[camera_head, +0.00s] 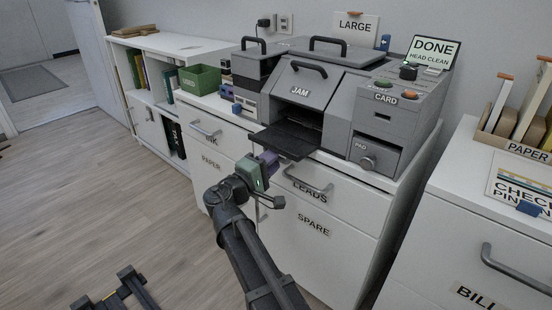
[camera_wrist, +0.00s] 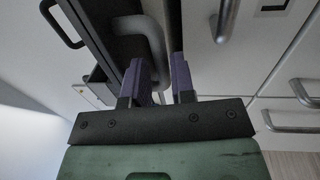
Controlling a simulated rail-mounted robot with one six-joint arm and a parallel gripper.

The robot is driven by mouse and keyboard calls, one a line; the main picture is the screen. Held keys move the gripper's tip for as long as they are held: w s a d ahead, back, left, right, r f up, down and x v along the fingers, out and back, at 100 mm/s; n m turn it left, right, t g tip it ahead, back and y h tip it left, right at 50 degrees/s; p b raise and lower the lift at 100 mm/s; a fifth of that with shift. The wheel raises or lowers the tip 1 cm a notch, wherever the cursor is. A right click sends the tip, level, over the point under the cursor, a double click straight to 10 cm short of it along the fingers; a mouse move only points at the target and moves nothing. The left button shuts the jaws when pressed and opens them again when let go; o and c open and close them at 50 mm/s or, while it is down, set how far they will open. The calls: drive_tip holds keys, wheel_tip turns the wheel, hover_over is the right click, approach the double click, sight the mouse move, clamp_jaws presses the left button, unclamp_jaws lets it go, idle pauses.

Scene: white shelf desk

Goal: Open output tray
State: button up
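The grey printer (camera_head: 307,88) stands on the white cabinet. Its black output tray (camera_head: 287,140) juts out from the front slot and tilts downward. My gripper (camera_head: 268,160), green with purple fingers, is just below and in front of the tray's front edge. In the wrist view my gripper (camera_wrist: 160,78) has its two fingers apart. A curved grey handle (camera_wrist: 147,30) reaches down toward the gap between the fingers; whether it touches them I cannot tell. A dark panel (camera_wrist: 98,42), seemingly the tray, lies left of the handle.
The LEADS drawer handle (camera_head: 307,183) is close to my gripper's right. The INK drawer handle (camera_head: 205,131) is to the left. A green bin (camera_head: 199,79) stands left of the printer. A second white cabinet (camera_head: 452,235) is at the right. The floor at left is mostly clear.

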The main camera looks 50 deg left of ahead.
drive_tip(key=s+d+f+b, duration=0.1)
drive_tip(key=s, duration=0.7)
drive_tip(key=shift+s, duration=0.25)
